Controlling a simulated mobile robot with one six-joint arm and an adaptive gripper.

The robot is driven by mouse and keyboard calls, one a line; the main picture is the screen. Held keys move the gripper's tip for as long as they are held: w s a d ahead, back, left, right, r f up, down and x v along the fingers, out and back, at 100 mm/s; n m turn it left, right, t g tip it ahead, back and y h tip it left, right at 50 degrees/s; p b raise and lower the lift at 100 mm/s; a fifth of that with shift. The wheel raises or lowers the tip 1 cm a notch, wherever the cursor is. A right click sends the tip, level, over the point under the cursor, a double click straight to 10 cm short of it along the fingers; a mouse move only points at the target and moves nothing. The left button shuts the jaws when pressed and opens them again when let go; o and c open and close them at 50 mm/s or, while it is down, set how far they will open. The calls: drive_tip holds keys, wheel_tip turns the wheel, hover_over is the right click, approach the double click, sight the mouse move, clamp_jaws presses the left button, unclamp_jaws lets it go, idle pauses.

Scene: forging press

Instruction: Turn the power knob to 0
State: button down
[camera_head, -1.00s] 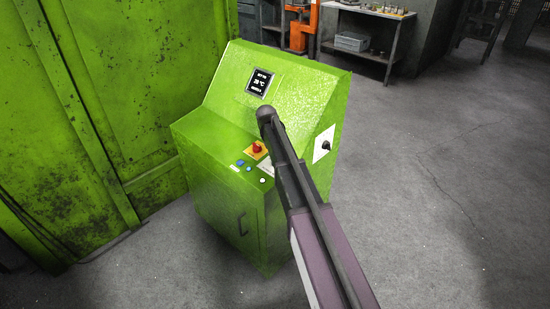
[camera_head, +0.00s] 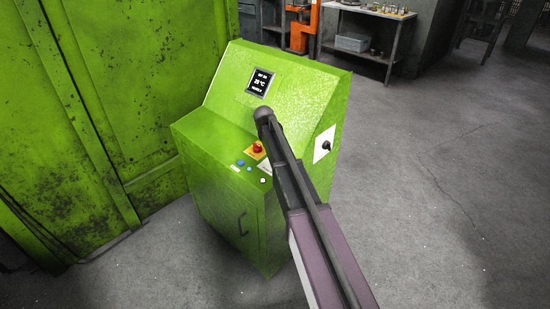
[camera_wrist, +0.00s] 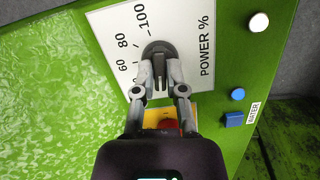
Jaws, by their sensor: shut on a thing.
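The power knob (camera_wrist: 155,50) is dark and round with a raised grip bar, on a white plate marked "POWER %" (camera_wrist: 207,48) in the wrist view. The numbers 60, 80 and 100 show to its left. My gripper (camera_wrist: 160,78) is shut on the knob's bar, one finger on each side. The scale's lower numbers, including 0, are out of the picture or hidden. I cannot clearly tell which number the knob points to. In the head view my arm covers the knob, and only part of the white plate (camera_head: 265,168) shows on the green console (camera_head: 215,135).
A red knob on a yellow plate (camera_head: 255,150) sits close by; in the wrist view it shows beneath my gripper. Blue buttons (camera_wrist: 237,94) and a white button (camera_wrist: 258,22) are to the right. A display (camera_head: 260,82) is on the sloped panel. A green wall stands left; floor right is clear.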

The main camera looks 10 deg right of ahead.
drive_tip(key=c, duration=0.7)
unclamp_jaws()
drive_tip(key=shift+m, duration=0.3)
drive_tip(key=m, duration=0.3)
drive_tip(key=shift+m+y, duration=0.4)
drive_tip(key=m, duration=0.4)
drive_tip(key=shift+d+y, duration=0.1)
drive_tip(key=shift+y, duration=0.2)
drive_tip(key=m, duration=0.3)
drive_tip(key=shift+y, duration=0.3)
drive_tip(key=m, duration=0.4)
drive_tip(key=shift+d+t, duration=0.1)
drive_tip(key=shift+t, duration=0.2)
drive_tip(key=shift+r+m+p, duration=0.2)
drive_tip(key=shift+m+p, duration=0.2)
drive_tip(key=shift+p, duration=0.05)
wheel_tip(320, 180, up, 14)
drive_tip(key=p, duration=1.4)
drive_tip(key=s+f+n+b, duration=0.2)
drive_tip(key=s+n, duration=0.3)
drive_tip(key=s, duration=0.8)
drive_tip(key=s+f+n+b, duration=0.2)
drive_tip(key=s+n, duration=0.2)
drive_tip(key=s, duration=1)
drive_tip(key=shift+s+f+n, duration=0.3)
drive_tip(key=shift+n, duration=0.1)
